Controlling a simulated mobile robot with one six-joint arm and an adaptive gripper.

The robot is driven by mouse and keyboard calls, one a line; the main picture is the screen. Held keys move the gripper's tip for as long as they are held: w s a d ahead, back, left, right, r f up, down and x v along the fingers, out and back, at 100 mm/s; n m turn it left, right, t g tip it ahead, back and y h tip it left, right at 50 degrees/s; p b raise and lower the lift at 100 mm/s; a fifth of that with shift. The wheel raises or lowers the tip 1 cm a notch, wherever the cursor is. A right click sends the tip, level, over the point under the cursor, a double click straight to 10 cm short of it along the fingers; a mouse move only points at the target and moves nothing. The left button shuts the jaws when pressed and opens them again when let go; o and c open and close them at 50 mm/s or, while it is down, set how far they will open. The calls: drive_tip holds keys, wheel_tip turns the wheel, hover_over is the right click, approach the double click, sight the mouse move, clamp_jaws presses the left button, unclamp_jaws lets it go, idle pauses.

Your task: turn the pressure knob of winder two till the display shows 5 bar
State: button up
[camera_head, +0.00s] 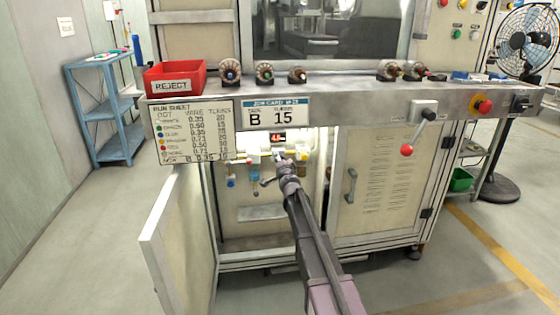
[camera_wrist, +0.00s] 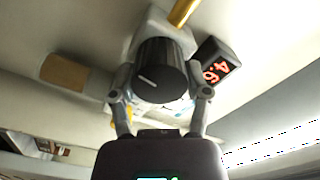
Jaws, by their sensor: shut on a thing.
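The black pressure knob (camera_wrist: 160,70) with a white pointer line shows in the wrist view, on a pale regulator body (camera_wrist: 158,22). My gripper (camera_wrist: 164,88) is shut on the knob, one finger on each side. The small red-lit display (camera_wrist: 218,62) beside the knob appears tilted and reads about 4.6. In the head view the display (camera_head: 278,137) sits inside the open cabinet, under the job card, and also reads about 4.6. My gripper (camera_head: 278,158) reaches in just below it; the knob is mostly hidden there.
The open cabinet door (camera_head: 178,240) stands left of my arm. A closed door (camera_head: 378,185) is at right. A run sheet (camera_head: 190,130) and job card (camera_head: 275,113) hang above the opening.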

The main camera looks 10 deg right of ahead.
drive_tip(key=shift+w+m, duration=0.1)
drive_tip(key=shift+m, duration=0.3)
drive_tip(key=o, duration=1.1)
drive_tip(key=shift+o, duration=0.2)
drive_tip(key=shift+s, duration=0.2)
drive_tip(key=s, duration=1.1)
drive_tip(key=shift+s, duration=0.4)
